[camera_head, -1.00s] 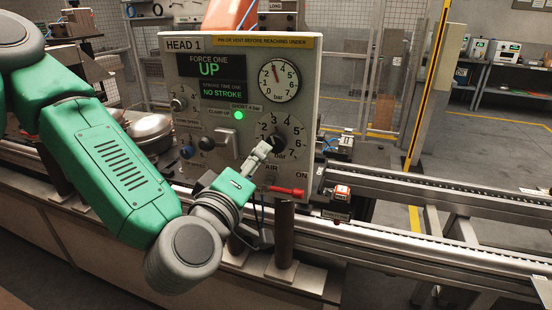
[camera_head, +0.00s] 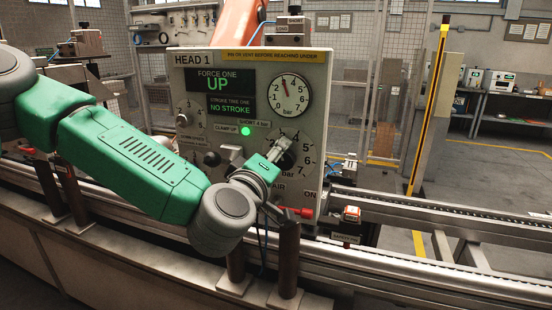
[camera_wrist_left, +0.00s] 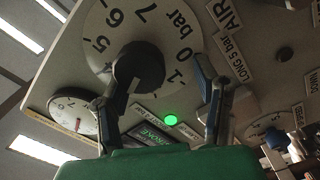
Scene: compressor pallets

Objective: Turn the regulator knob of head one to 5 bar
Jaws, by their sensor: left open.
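The head one panel (camera_head: 325,135) faces me. Its dark regulator knob (camera_head: 284,143) sits on a white dial (camera_head: 306,150) marked in bar. The knob also shows in the left wrist view (camera_wrist_left: 140,65); its setting is hard to read. A round gauge (camera_head: 290,97) above it has its needle between 2 and 3. My left gripper (camera_head: 277,150) is at the knob. In the left wrist view my left gripper (camera_wrist_left: 165,72) has its fingers spread; one finger overlaps the knob's edge, the other is apart from it over the dial. Contact cannot be told. My right gripper is not in view.
A red AIR lever (camera_head: 293,211) lies just below, partly behind my wrist. The green lamp (camera_head: 245,132) is lit. A conveyor rail (camera_head: 440,215) runs right.

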